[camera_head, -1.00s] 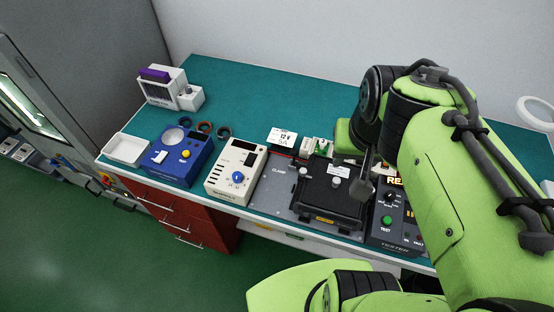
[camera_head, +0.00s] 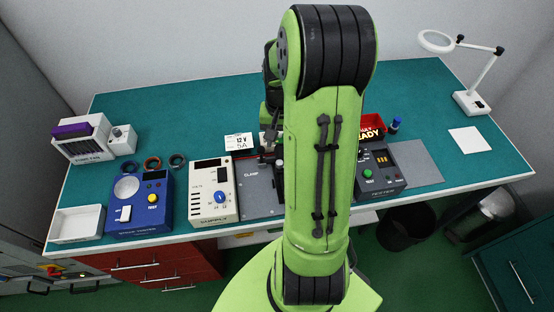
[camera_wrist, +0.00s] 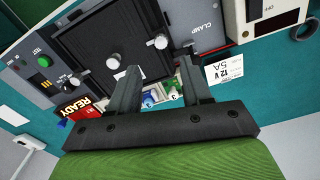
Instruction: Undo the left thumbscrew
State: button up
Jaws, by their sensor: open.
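In the wrist view, a black fixture plate (camera_wrist: 92,38) bears two silver thumbscrews. One thumbscrew (camera_wrist: 157,41) is on the side towards the CLAMP label, which is the left side in the head view. The other thumbscrew (camera_wrist: 113,61) is on the side towards the tester. My gripper (camera_wrist: 160,78) is open, its two dark fingers apart and pointing towards the plate's edge. No thumbscrew is between the fingers; the CLAMP-side one shows beyond the gap. In the head view my arm hides most of the fixture; the grey clamp base (camera_head: 256,193) shows beside it.
A tester (camera_head: 381,167) with a red READY sign stands right of the fixture, and a cream supply (camera_head: 212,190) left. A 12 V 5A card (camera_head: 239,141) lies behind. Green-and-white parts (camera_wrist: 165,96) show between the fingers. A blue tester (camera_head: 139,203) and white tray (camera_head: 77,224) are further left.

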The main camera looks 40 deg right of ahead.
aim_at(279, 162)
notch_tip(279, 162, down, 10)
jog(key=shift+w+a+r+b, duration=0.1)
jog(key=shift+r+b, duration=0.1)
jog(key=shift+b, duration=0.25)
jog(key=shift+c, duration=0.3)
grip_shut()
